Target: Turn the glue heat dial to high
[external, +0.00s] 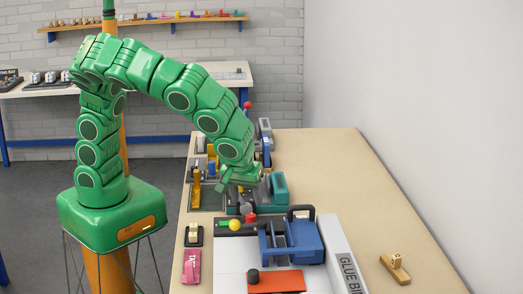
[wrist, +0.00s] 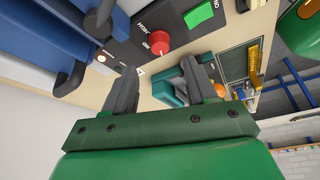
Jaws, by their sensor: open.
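In the external view the dial (external: 251,218) is a small red spot just below my gripper (external: 246,204). In the wrist view my gripper (wrist: 159,68) has its two grey fingers apart with nothing between them. The dial appears beyond the fingertips, roughly centred between them, and apart from them. A green switch (wrist: 198,14) is on the same panel.
The binder's blue clamp (external: 300,245) with a black handle stands right of the panel. The right side of the table (external: 350,180) is mostly clear.

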